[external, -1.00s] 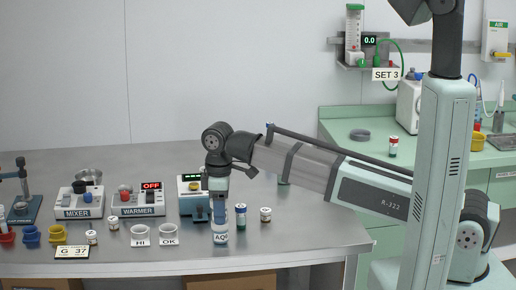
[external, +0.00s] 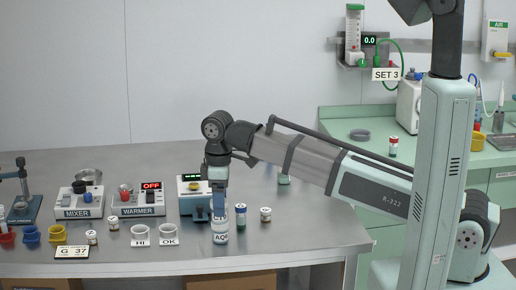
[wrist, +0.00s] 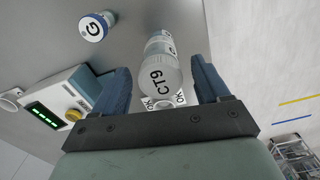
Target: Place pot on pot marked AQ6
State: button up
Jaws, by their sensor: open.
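A pot marked AQ6 (external: 220,238) stands upright near the front edge of the steel bench; its last digit is hard to read. A pot with CT9 on its lid (wrist: 157,76) shows between my fingers in the wrist view. It appears upright on top of another pot (wrist: 159,42), whose label is too small to read. In the external view a blue finger hides most of the upper pot. My gripper (external: 219,208) points down directly above the AQ6 pot. It is open, with its fingers (wrist: 168,85) on either side of the CT9 lid and small gaps showing.
A blue-rimmed pot (external: 240,215) and a brown-lidded pot (external: 265,214) stand close to the right. White cups marked HI (external: 141,235) and OK (external: 168,234) stand to the left.

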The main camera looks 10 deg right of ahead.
notch_tip(320, 180, up, 9)
jog(key=shift+r, duration=0.1)
dwell(0.4)
jog(key=shift+w, duration=0.15)
